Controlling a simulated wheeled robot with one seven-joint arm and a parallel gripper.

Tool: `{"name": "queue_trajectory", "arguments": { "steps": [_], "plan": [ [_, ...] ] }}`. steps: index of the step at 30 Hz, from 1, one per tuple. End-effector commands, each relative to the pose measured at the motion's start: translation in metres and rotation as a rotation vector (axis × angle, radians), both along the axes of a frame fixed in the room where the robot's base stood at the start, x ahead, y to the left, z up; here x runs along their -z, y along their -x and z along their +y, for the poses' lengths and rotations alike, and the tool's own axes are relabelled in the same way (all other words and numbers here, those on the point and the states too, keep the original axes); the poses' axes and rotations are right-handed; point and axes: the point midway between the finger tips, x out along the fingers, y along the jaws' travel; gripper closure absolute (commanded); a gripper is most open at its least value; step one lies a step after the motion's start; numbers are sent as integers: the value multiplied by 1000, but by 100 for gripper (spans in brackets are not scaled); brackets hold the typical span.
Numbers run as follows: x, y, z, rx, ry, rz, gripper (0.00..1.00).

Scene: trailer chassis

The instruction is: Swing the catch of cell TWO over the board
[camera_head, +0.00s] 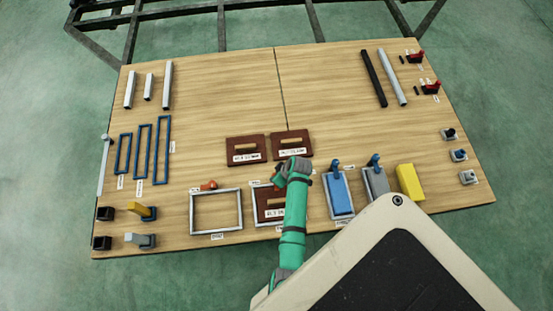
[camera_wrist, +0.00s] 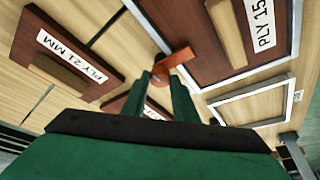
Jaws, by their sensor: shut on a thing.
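The cell with a brown board (camera_head: 267,212) in its pale frame (camera_head: 254,196) is at the table's front middle, partly hidden by my green arm. In the wrist view its board (camera_wrist: 202,30), marked PLY 15, lies inside the white frame (camera_wrist: 147,24). The orange catch (camera_wrist: 178,58) is at that frame's edge. My gripper (camera_wrist: 160,78) is shut on the catch. The catch's free end appears to reach across the frame edge towards the board's corner. In the head view my gripper (camera_head: 279,180) is over the frame's back edge, and the catch is hidden. The cell's number is unreadable.
An empty frame (camera_head: 191,214) with its own orange catch (camera_head: 208,185) stands to the left. Two loose brown boards (camera_head: 245,140) (camera_head: 292,136) lie behind; one shows PLY 21 MM in the wrist view (camera_wrist: 65,50). Blue (camera_head: 339,198) and grey blocks stand to the right.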

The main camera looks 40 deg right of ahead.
Motion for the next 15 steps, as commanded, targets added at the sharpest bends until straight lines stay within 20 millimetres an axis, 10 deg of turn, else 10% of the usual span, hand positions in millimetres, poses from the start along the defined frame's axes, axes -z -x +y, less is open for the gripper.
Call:
{"name": "queue_trajectory", "arguments": {
  "steps": [13,15],
  "plan": [
    [2,2,0,-9,-1,4,96],
    [2,2,0,-9,0,4,62]
  ]
}}
